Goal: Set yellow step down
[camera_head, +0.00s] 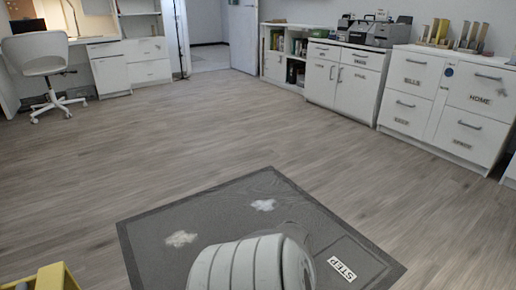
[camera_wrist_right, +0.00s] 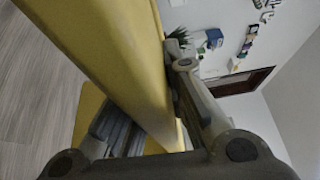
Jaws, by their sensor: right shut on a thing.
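The yellow step (camera_wrist_right: 105,45) fills the upper left of the right wrist view as a long, tilted yellow bar. My right gripper (camera_wrist_right: 160,118) has a finger on either side of this bar and is shut on it. Part of the step is hidden behind the fingers. In the head view, a yellow piece (camera_head: 52,277), which looks like part of the step, shows at the bottom left corner, cut off by the frame. A dark grey mat (camera_head: 150,254) marked STEP lies on the floor. My left gripper is not in view.
Wood floor (camera_head: 140,160) around the mat is clear. White cabinets (camera_head: 405,95) with labelled drawers stand along the right. A white desk and a white swivel chair (camera_head: 40,60) are at the back left. My own white arm covers part of the mat.

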